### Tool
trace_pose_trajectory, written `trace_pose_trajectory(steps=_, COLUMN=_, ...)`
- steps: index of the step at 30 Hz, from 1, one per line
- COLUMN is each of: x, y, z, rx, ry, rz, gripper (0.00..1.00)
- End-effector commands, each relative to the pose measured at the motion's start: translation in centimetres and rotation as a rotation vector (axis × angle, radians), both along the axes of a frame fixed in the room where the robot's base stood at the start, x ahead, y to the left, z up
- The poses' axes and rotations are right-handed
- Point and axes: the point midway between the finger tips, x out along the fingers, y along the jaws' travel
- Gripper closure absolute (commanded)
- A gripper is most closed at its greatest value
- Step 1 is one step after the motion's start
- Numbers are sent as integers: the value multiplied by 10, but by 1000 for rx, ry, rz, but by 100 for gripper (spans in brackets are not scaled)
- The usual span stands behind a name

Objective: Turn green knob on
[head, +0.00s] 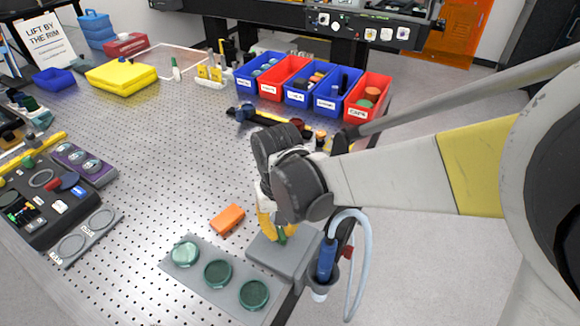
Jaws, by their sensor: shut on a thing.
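My gripper (278,234) points down over a grey box (282,257) near the front edge of the perforated table. Its yellow fingers are closed around a small green part (289,230) on top of the box, which looks like the green knob. The fingers and wrist hide most of the knob, so its turn position cannot be told.
A grey plate with several green discs (218,272) lies in front of the box. An orange block (227,218) lies to its left. A blue bottle-like tool (327,260) with a pale hose hangs at the table edge. Labelled blue and red bins (313,82) stand behind.

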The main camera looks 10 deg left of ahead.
Motion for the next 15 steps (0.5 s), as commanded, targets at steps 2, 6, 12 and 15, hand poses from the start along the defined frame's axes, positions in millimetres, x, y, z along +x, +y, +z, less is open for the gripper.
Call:
trace_pose_trajectory(steps=2, x=0, y=0, z=0, rx=0, ry=1, rz=70, gripper=100)
trace_pose_trajectory(steps=6, x=0, y=0, z=0, rx=0, ry=1, rz=202, gripper=100)
trace_pose_trajectory(steps=12, x=-1, y=0, z=0, rx=0, ry=1, rz=389, gripper=100)
trace_pose_trajectory(steps=15, x=-1, y=0, z=0, rx=0, ry=1, rz=477, gripper=100)
